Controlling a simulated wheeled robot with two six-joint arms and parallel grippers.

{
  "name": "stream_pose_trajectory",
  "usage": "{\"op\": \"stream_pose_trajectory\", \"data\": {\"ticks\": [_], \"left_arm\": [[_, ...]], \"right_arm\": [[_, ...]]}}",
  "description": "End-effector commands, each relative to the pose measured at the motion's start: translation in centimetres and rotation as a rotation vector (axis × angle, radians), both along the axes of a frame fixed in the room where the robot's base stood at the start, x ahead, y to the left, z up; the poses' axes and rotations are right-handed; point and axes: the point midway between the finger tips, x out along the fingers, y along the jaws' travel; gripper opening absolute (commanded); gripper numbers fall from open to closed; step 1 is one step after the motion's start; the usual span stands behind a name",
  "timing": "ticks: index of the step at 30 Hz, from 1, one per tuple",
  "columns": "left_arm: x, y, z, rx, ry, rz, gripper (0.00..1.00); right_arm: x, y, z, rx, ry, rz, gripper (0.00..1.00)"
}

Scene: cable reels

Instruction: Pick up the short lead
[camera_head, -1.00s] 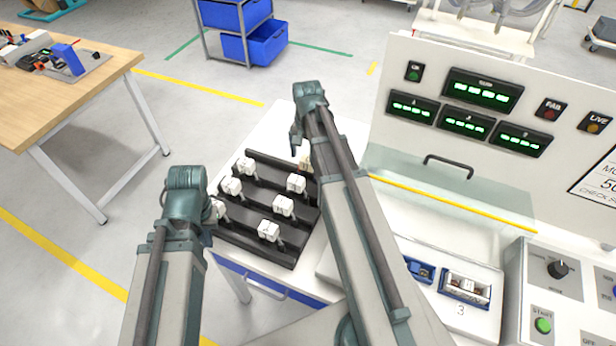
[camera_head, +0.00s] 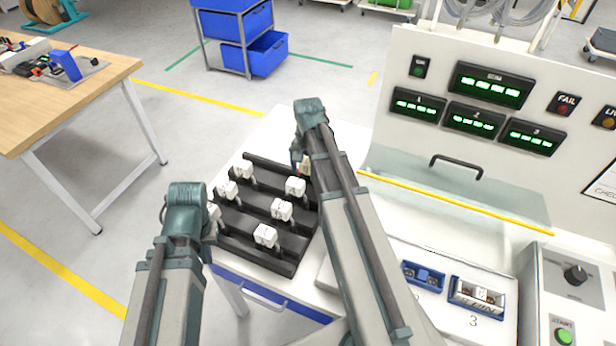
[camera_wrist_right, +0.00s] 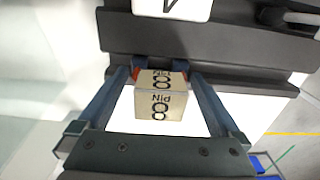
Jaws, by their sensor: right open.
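Several white connector blocks stand in the black rack (camera_head: 246,222) in the head view, one of them a white block (camera_head: 282,210) near the middle. A beige block marked "8 PIN" (camera_wrist_right: 161,95) lies between the fingers of my right gripper (camera_wrist_right: 165,85) in the right wrist view. The jaws are open around it, at the rack's edge. In the head view this block (camera_head: 305,166) is mostly hidden by my right arm. My left gripper (camera_head: 207,226) is at the rack's left side; its fingers are largely hidden. I cannot tell which block belongs to the short lead.
A white test panel (camera_head: 400,150) with green displays and a clear cover stands on the right. Blue sockets (camera_head: 425,275) sit on the white bench below it. A wooden table (camera_head: 90,75) is at the left. Blue bins (camera_head: 265,55) stand behind.

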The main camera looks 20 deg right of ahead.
Motion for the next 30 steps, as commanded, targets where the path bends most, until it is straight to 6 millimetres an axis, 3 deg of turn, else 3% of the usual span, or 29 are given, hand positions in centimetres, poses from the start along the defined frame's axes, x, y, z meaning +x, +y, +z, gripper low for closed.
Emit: {"op": "stream_pose_trajectory", "data": {"ticks": [3,15,23,30], "left_arm": [[0.0,0.0,0.1,0.0,0.0,0.0,0.0],[0.0,0.0,0.1,0.0,0.0,0.0,0.0],[0.0,0.0,0.2,0.0,0.0,0.0,0.0],[0.0,0.0,1.7,0.0,0.0,0.0,0.0]], "right_arm": [[0.0,0.0,0.1,0.0,0.0,0.0,0.96],[0.0,0.0,0.1,0.0,0.0,0.0,0.28],[0.0,0.0,0.2,0.0,0.0,0.0,0.27],[0.0,0.0,1.7,0.0,0.0,0.0,0.27]]}}
